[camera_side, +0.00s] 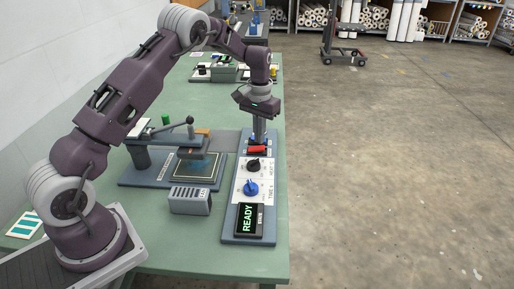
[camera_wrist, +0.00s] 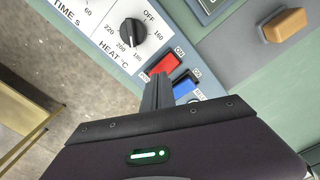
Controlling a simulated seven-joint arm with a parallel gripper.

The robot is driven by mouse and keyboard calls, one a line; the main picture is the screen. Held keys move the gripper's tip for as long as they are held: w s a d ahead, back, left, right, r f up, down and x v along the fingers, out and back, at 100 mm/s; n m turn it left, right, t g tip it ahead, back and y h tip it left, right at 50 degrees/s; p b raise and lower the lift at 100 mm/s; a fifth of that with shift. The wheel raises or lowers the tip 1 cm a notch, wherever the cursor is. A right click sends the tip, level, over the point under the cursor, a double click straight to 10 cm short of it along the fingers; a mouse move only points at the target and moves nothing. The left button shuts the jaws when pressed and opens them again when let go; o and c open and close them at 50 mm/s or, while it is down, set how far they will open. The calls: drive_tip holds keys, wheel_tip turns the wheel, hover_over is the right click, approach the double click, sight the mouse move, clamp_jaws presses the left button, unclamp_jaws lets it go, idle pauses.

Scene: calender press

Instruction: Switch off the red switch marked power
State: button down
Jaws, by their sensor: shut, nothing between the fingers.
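The red switch (camera_side: 258,149) sits near the far end of the grey control panel (camera_side: 231,222). In the wrist view the red switch (camera_wrist: 166,63) is a red rocker with an ON label beside its upper edge. A blue switch (camera_wrist: 184,88) lies beside it, partly hidden by my fingers. My gripper (camera_side: 260,142) points straight down over the switch end of the panel, its fingers together and empty. In the wrist view the fingertips of my gripper (camera_wrist: 158,80) appear at the lower edge of the red switch. I cannot tell whether they touch it.
The black heat dial (camera_wrist: 132,32) is close to the red switch. The blue time dial (camera_side: 251,188) and the READY display (camera_side: 249,219) are nearer the front. The press (camera_side: 196,165) with its lever stands left of the panel. Open floor lies to the right.

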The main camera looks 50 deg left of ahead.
sight(259, 148)
drive_tip(key=shift+f, duration=1.2)
idle(0.4)
drive_tip(key=shift+r, duration=3.5)
